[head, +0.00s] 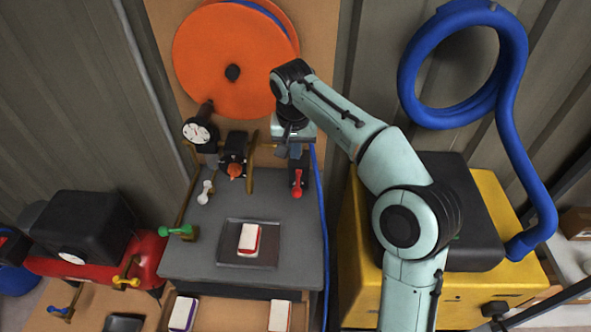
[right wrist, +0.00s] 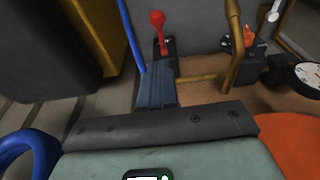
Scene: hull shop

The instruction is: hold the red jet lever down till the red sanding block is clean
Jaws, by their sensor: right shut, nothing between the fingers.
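The red jet lever (head: 297,186) stands at the back right of the grey bench, with a round knob; it also shows in the right wrist view (right wrist: 158,28). My right gripper (head: 291,152) is shut and empty, just behind the lever in the head view. In the right wrist view its closed fingers (right wrist: 157,88) point toward the lever's base; I cannot tell whether they touch it. The red sanding block (head: 249,238) lies on a dark tray (head: 232,259) on the bench, its top mostly white with red at the edges. My left gripper is not in view.
Green (head: 176,231) and white (head: 205,192) levers stand on the bench's left side. A gauge (head: 197,133) and an orange-knobbed valve (head: 235,170) are at the back. A yellow machine (head: 360,280) stands to the right. Two more blocks lie below the bench front.

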